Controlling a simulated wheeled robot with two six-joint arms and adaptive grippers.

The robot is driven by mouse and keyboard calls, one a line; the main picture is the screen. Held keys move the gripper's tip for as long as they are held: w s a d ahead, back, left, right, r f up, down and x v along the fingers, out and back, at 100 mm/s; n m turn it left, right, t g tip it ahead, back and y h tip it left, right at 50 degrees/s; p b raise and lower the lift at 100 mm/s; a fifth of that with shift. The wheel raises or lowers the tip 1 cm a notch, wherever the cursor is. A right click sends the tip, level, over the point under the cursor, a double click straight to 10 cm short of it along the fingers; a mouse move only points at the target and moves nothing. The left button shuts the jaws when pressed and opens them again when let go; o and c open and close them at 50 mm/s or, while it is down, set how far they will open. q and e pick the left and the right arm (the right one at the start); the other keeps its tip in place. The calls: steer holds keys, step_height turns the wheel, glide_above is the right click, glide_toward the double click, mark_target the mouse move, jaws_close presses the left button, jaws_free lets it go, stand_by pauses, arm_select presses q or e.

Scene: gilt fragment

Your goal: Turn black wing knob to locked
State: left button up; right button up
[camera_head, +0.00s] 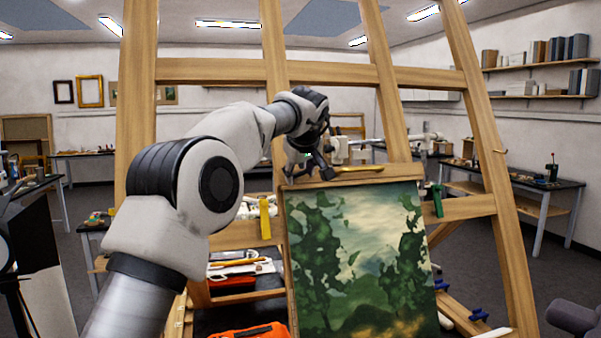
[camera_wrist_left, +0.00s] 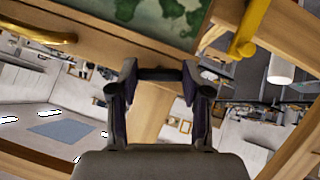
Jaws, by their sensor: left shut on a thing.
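The black wing knob (camera_wrist_left: 160,74) shows in the left wrist view as a dark bar between my fingertips, at the wooden edge beside the painting. Its turn angle is hard to read. In the head view it cannot be told apart from the dark fingers. My left gripper (camera_head: 312,172) is at the top left corner of the painting on the easel; in the left wrist view the gripper (camera_wrist_left: 152,88) is shut on the knob, one finger on each side. The painting (camera_head: 355,260), a green landscape, stands upright under a wooden top bar. My right gripper is not in view.
The wooden easel (camera_head: 275,60) fills the middle. A gold bar (camera_head: 358,168) lies right of the gripper. A yellow clamp (camera_head: 265,218) and a green clamp (camera_head: 437,200) flank the painting. An orange case (camera_head: 250,331) sits below. Worktables stand behind.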

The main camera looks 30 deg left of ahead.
arm_select(q)
steer(key=shift+r+m+g+y, duration=0.15)
steer(key=shift+m+g+y, duration=0.35)
steer(key=shift+m, duration=0.9)
steer(key=o, duration=1.2)
steer(key=shift+w+a, duration=0.1)
steer(key=shift+c, duration=0.2)
steer(key=shift+w+a+f, duration=0.2)
steer(key=shift+f, duration=0.05)
steer(key=v, duration=1.2)
steer(key=shift+w, duration=0.2)
steer(key=shift+a+r, duration=0.1)
steer(key=shift+r, duration=0.05)
